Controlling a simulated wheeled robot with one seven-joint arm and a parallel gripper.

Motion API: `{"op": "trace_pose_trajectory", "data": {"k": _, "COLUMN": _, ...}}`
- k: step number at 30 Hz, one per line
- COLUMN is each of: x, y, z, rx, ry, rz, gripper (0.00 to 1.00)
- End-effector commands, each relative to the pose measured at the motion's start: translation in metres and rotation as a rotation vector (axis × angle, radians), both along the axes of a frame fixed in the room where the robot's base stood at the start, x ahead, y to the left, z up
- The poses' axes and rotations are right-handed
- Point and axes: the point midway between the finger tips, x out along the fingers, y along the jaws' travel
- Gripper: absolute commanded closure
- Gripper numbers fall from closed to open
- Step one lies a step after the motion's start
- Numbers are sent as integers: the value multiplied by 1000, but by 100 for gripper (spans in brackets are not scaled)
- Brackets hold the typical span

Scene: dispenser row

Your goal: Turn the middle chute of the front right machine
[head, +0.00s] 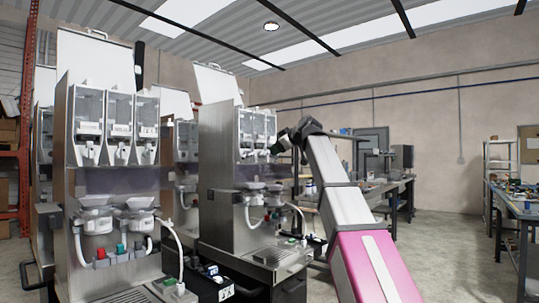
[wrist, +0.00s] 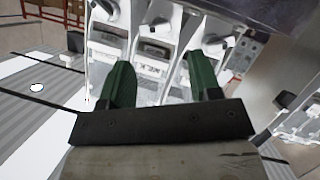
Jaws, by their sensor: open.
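The front right machine (head: 222,165) is a steel dispenser with three clear hoppers in a row and a white chute under each. Its middle chute (head: 258,150) is small in the head view. In the wrist view, which is upside down, the middle chute (wrist: 163,20) is white with a dark tip, at top centre. My gripper (head: 279,146) is beside the right end of the hopper row. In the wrist view my gripper (wrist: 157,61) shows two green fingers spread apart with nothing held. The middle hopper's front shows between them; contact cannot be told.
A similar front left machine (head: 112,185) stands at left, with more machines behind. Cups and a hose (head: 298,215) sit below the right machine's chutes, above a drip tray (head: 270,255). Workbenches (head: 395,190) stand behind at right.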

Motion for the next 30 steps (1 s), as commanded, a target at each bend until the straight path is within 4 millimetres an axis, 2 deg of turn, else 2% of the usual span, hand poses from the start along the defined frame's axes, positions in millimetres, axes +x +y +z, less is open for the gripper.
{"op": "trace_pose_trajectory", "data": {"k": 6, "x": 29, "y": 25, "z": -13, "rx": 0, "ry": 1, "rz": 2, "gripper": 43}}
{"op": "trace_pose_trajectory", "data": {"k": 12, "x": 46, "y": 40, "z": -22, "rx": 0, "ry": 1, "rz": 1, "gripper": 43}}
{"op": "trace_pose_trajectory", "data": {"k": 25, "x": 51, "y": 45, "z": -25, "rx": 0, "ry": -1, "rz": -1, "gripper": 43}}
{"op": "trace_pose_trajectory", "data": {"k": 26, "x": 51, "y": 45, "z": -25, "rx": 0, "ry": -1, "rz": -1, "gripper": 49}}
{"op": "trace_pose_trajectory", "data": {"k": 27, "x": 51, "y": 45, "z": -25, "rx": 0, "ry": -1, "rz": -1, "gripper": 62}}
{"op": "trace_pose_trajectory", "data": {"k": 30, "x": 51, "y": 45, "z": -25, "rx": 0, "ry": 0, "rz": 0, "gripper": 92}}
